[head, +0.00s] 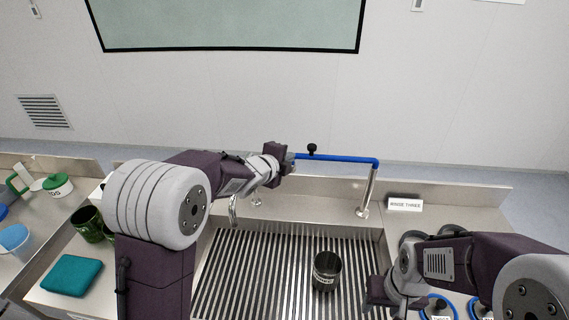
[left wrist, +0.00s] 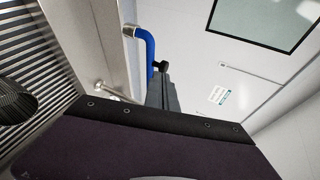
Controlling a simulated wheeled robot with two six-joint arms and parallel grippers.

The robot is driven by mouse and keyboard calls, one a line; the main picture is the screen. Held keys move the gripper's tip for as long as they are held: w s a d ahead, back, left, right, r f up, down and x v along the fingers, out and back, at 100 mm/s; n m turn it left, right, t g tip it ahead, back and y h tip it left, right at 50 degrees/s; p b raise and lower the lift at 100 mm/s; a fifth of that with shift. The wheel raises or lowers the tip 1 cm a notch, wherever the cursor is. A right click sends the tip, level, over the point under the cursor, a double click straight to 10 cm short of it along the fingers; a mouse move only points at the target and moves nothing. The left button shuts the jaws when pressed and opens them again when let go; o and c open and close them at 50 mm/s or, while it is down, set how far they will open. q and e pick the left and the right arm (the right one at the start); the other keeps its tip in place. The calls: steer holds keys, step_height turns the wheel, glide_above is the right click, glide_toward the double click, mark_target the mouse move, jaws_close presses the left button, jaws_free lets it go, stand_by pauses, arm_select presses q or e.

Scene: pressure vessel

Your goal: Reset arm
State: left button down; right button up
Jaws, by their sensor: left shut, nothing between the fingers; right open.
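My left gripper (head: 287,160) is shut and empty. In the head view it is at the left end of the blue pipe (head: 337,158), above the back of the sink; I cannot tell whether it touches the pipe. In the left wrist view the blue pipe (left wrist: 148,50) with its black knob (left wrist: 160,66) shows just beyond the gripper fingers (left wrist: 163,92). My right gripper (head: 382,298) is low at the right side of the sink, beside a dark cup (head: 326,271) on the slatted grate. Its fingers are partly hidden by its own arm, and it appears open.
The ribbed sink grate (head: 255,275) is mostly clear. A "RINSE THREE" sign (head: 404,204) stands behind the right counter. At left are a teal folded cloth (head: 72,276), green mugs (head: 88,224), a green-lidded pot (head: 57,186) and a blue cup (head: 15,241).

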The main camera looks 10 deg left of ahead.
arm_select(q)
steer(key=s+a+f+n+g+y+b, duration=0.3)
steer(key=s+a+f+n+b, duration=0.4)
steer(key=s+f, duration=0.45)
steer(key=s+a+f+n+g, duration=0.1)
steer(key=s+f+n+g, duration=0.1)
steer(key=s+n, duration=0.3)
steer(key=s+a+f+n+g, duration=0.1)
steer(key=s+f+n+g, duration=0.2)
steer(key=s, duration=0.6)
steer(key=s+f+n+g+y+p, duration=0.1)
steer(key=s+f+n+g, duration=0.2)
steer(key=s+f+n, duration=0.2)
steer(key=s+n, duration=0.2)
steer(key=shift+s+a+f, duration=0.3)
steer(key=shift+s+a, duration=0.1)
arm_select(e)
steer(key=f, duration=0.5)
steer(key=shift+s+a+f, duration=0.2)
steer(key=shift+s+f, duration=0.15)
